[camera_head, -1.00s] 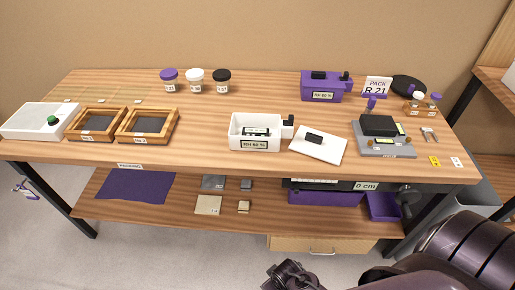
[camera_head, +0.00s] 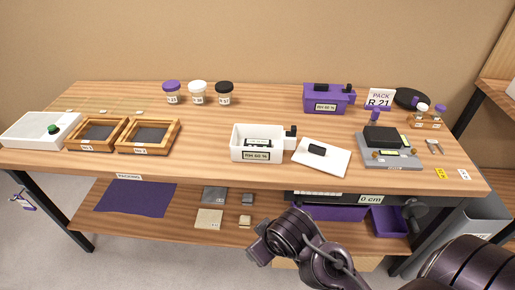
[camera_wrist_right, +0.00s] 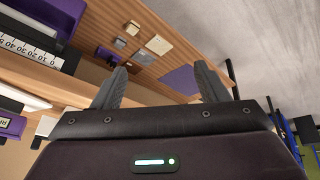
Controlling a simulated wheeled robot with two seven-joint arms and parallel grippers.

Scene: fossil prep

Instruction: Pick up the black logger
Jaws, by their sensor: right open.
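A small black box (camera_head: 317,150), which looks like the black logger, lies on a white slab (camera_head: 330,165) on the tabletop, right of the white RH box. A larger black block (camera_head: 382,136) rests on a grey device (camera_head: 368,161) further right. My right gripper (camera_wrist_right: 161,83) is open, with nothing between its fingers in the right wrist view. In the head view my right arm is in front of the table, below the slab, and its fingertips are hard to make out. The small black box cannot be made out in the wrist view. My left gripper is not in view.
A white RH box (camera_head: 238,155) stands left of the slab, with a purple box (camera_head: 342,108) behind. Wooden trays (camera_head: 165,150) and lidded jars (camera_head: 198,99) are further left. The table's front edge and lower shelf (camera_head: 170,228) lie near my right arm.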

